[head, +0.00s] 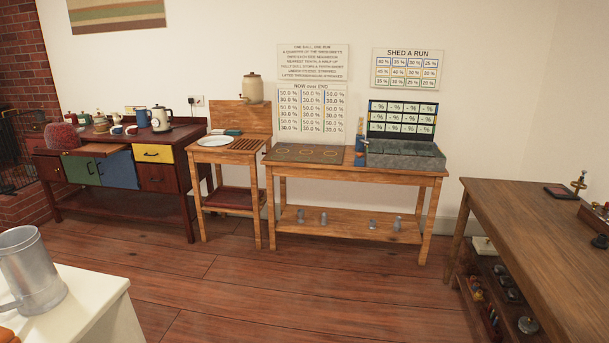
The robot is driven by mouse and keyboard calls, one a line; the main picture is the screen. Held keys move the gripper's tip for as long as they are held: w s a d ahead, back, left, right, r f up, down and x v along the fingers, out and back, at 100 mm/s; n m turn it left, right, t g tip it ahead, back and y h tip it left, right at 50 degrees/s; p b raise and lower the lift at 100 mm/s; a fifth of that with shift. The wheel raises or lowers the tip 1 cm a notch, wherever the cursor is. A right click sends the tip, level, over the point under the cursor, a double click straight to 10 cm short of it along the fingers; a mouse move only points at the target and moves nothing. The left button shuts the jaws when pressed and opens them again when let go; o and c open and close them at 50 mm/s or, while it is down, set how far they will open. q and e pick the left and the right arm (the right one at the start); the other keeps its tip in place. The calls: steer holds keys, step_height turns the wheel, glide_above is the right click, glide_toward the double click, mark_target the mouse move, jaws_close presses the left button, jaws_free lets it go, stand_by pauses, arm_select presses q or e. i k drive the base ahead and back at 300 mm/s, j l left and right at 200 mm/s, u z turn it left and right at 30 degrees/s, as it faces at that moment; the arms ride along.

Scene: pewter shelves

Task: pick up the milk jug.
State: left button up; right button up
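A grey metal-looking jug (31,272), wide at the base and narrower at the rim, stands upright on a white-topped surface (92,300) at the lower left. Its handle is low on its left side, partly cut by the picture edge. A cream pot with a dark handle (160,119) stands on the dark sideboard, and a beige lidded jug (252,89) stands on the raised back of the small wooden stand. I cannot tell for sure which of these is the milk jug. Neither of my grippers is in view.
The sideboard (175,205) holds cups, a blue jug (143,117) and a red domed thing (62,136). A wooden table (355,170) stands at the back, and a brown table (530,225) at the right. The plank floor (290,290) between is clear.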

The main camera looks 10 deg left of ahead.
mark_target(117, 120)
steer(key=i+l, duration=0.1)
steer(key=i, duration=0.85)
steer(key=i+l, duration=0.1)
steer(key=i, duration=0.85)
steer(key=i+j+u, duration=0.15)
steer(key=i+u, duration=0.25)
steer(key=i+j+u, duration=0.1)
steer(key=i+u, duration=0.2)
steer(key=u, duration=0.15)
steer(key=i+l+u, duration=0.1)
steer(key=i+u, duration=0.3)
steer(key=i+l+u, duration=0.15)
steer(key=i+u, duration=0.15)
steer(key=u, duration=0.15)
steer(key=i+u, duration=0.4)
steer(key=i, duration=2.3)
steer(key=i+j, duration=0.15)
steer(key=i, duration=0.85)
